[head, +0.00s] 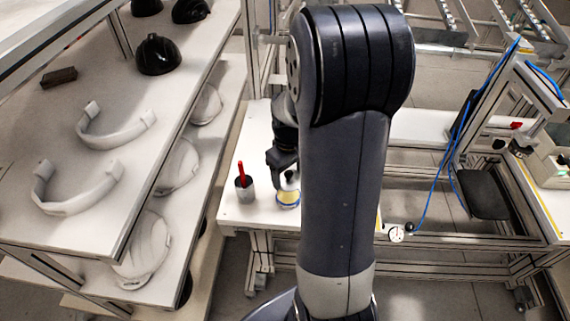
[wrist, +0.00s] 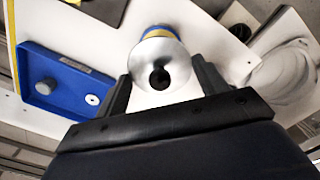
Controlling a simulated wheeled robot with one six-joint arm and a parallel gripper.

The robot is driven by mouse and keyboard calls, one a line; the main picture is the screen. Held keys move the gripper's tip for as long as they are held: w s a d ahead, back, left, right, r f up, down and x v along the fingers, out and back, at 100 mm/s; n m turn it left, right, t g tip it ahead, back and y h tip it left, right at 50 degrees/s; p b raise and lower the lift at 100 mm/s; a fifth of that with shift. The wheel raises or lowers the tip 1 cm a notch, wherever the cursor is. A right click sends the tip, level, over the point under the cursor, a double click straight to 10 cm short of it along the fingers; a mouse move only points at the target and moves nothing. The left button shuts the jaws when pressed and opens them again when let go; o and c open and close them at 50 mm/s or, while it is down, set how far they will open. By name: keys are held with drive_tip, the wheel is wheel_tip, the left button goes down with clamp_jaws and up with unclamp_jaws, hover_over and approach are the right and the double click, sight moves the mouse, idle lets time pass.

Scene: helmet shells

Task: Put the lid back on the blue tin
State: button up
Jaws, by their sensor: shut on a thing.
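The blue tin (head: 288,203) with a yellow band stands on the white table, left of my arm in the head view. In the wrist view the tin (wrist: 156,30) shows only in part, beyond the lid. The lid (wrist: 146,58) is a silvery round piece with a black knob at its middle. My gripper (wrist: 160,74) is shut on the lid, one finger on each side of it. In the head view my gripper (head: 286,172) is right above the tin. I cannot tell whether the lid touches the rim.
A grey cup (head: 244,190) with a red item stands left of the tin. A blue tray (wrist: 65,82) with small parts lies on the table. A shelf (head: 60,130) with helmet shells and white bands stands at the left.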

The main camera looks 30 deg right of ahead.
sight(288, 194)
drive_tip(key=shift+f+b, duration=2.35)
drive_tip(key=shift+f, duration=0.8)
drive_tip(key=shift+f, duration=0.1)
drive_tip(key=o, duration=1.1)
drive_tip(key=shift+o, duration=0.3)
drive_tip(key=shift+r+p, duration=2.8)
drive_tip(key=shift+r, duration=0.75)
drive_tip(key=shift+c, duration=0.3)
